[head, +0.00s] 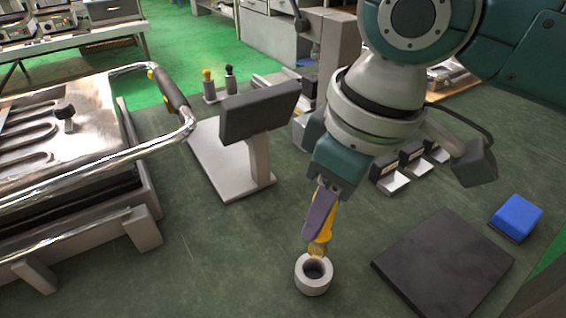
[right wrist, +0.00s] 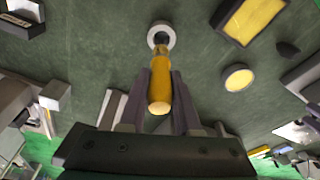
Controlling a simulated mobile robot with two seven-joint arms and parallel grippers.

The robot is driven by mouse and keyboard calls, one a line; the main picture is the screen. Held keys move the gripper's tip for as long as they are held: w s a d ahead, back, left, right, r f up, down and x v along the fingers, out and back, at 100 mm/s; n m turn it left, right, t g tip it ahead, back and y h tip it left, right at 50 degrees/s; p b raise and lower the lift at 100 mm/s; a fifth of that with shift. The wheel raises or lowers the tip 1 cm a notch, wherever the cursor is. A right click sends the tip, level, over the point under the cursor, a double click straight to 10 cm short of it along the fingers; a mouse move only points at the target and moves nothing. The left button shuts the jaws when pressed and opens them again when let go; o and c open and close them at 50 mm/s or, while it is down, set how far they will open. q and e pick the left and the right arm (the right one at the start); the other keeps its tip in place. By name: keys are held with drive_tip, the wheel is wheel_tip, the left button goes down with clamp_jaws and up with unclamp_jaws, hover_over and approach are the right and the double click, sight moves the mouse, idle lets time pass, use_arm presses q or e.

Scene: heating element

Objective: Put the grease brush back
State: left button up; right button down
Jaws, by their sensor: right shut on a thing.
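The grease brush (head: 321,240) has a yellow-orange handle, and its tip points down. My right gripper (head: 322,220) is shut on its handle, with the fingers on either side of it in the right wrist view (right wrist: 160,76). A light grey ring-shaped holder (head: 304,284) with a dark round hole stands on the green surface below. The brush tip is at the holder's opening in the head view; I cannot tell whether it is inside or just above. In the right wrist view the holder (right wrist: 151,38) lies just beyond the brush (right wrist: 159,95). My left gripper is out of view.
A dark flat plate (head: 443,263) and a blue block (head: 516,217) lie to the right. A dark panel on a stand (head: 258,110) is behind left. A metal heating unit with a tubular handle (head: 60,150) fills the left. The surface around the holder is clear.

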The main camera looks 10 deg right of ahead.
sight(316, 249)
wheel_tip(316, 249, down, 7)
drive_tip(key=shift+f+b, duration=0.1)
drive_tip(key=shift+b, duration=0.6)
drive_tip(key=shift+f, duration=0.15)
